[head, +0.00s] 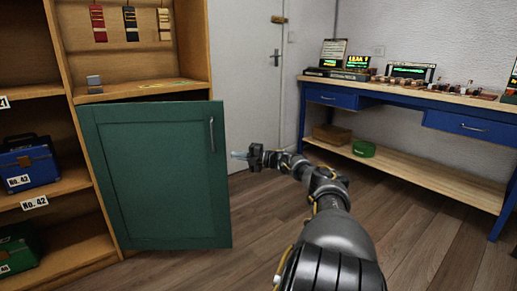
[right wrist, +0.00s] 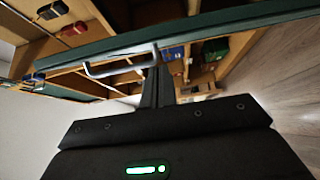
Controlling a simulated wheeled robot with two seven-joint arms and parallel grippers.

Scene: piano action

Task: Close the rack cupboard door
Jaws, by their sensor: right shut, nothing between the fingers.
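The green rack cupboard door (head: 160,175) stands ajar in the head view, swung out from the wooden rack, with a dark gap along its top edge. Its metal handle (head: 211,134) is near the upper right corner. My right gripper (head: 238,156) is shut and empty, just right of the door's free edge and a little below the handle. In the right wrist view the door (right wrist: 215,22) shows nearly edge-on, with its handle (right wrist: 120,66) beside my shut fingers (right wrist: 157,75); I cannot tell whether they touch. My left gripper is out of view.
The wooden rack (head: 195,45) holds a blue case (head: 30,166) and a green case (head: 18,248) on its left shelves. A blue-framed workbench (head: 410,95) stands at the right wall. Wooden floor (head: 250,215) is clear between them.

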